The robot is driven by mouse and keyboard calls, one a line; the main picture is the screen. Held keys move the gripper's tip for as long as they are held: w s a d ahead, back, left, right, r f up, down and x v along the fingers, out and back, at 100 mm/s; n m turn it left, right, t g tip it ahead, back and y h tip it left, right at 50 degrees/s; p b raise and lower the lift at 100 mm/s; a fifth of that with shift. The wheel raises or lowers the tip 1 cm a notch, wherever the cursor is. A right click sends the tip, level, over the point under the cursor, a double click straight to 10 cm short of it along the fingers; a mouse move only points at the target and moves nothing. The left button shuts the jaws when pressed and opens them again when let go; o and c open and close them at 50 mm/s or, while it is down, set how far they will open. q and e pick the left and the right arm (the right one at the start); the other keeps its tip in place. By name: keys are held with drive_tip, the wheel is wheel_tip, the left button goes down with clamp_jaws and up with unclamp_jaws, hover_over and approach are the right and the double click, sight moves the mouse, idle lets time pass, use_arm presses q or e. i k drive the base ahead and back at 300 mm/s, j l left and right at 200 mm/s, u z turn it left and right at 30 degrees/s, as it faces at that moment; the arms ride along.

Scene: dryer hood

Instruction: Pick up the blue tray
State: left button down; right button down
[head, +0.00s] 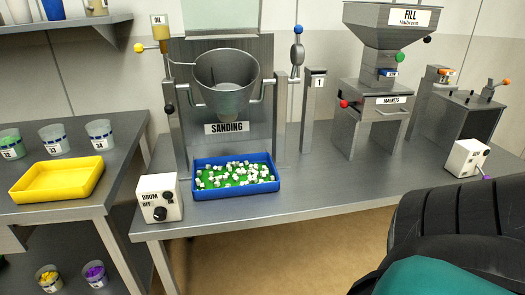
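The blue tray (236,188) sits on the grey metal bench under the sanding drum, near the bench's front edge. It holds many small white pieces lying over a green layer. The sanding drum (226,78), a tilted metal pot above a "SANDING" sign, hangs over the back of the tray. No gripper touches the tray. Neither of my grippers shows in the head view. A black ribbed and teal part at the lower right appears to be my own arm, with no fingers visible.
A white drum control box (160,200) stands just left of the tray. A yellow tray (57,180) and several cups sit on the left table. The fill hopper (388,30) and a small white box (466,158) stand to the right.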

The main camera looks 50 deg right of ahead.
sight(230, 176)
drive_tip(key=z, duration=1.35)
